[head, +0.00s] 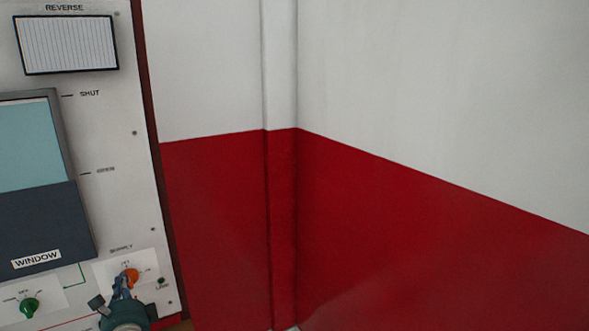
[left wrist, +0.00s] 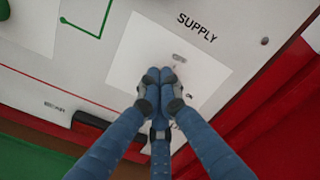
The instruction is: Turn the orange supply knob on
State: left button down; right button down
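The orange supply knob (head: 132,277) is on a white plate (head: 107,272) under the word SUPPLY, low on the panel in the head view. Small marks stand above it and to its right; its pointer direction is too small to tell. My left gripper (head: 123,285) is at the knob's lower left, overlapping it in the picture. In the left wrist view, the blue fingertips of the left gripper (left wrist: 160,77) are together over the SUPPLY plate (left wrist: 135,65). The knob is hidden behind them there, and contact is not clear. My right gripper is not in view.
A green knob (head: 29,306) sits left of the supply plate. A small dark green indicator (head: 161,281) is to its right. The WINDOW unit (head: 40,225) is above. A red and white wall (head: 370,220) stands right of the panel.

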pick_arm(q)
jog(key=shift+r, duration=0.15)
jog(key=shift+s+r+p, duration=0.2)
jog(key=shift+p, duration=0.2)
jog(key=p+v, duration=0.1)
jog(key=v, duration=0.4)
jog(key=shift+s+d, duration=0.1)
jog(key=shift+s, duration=0.3)
jog(key=shift+f, duration=0.1)
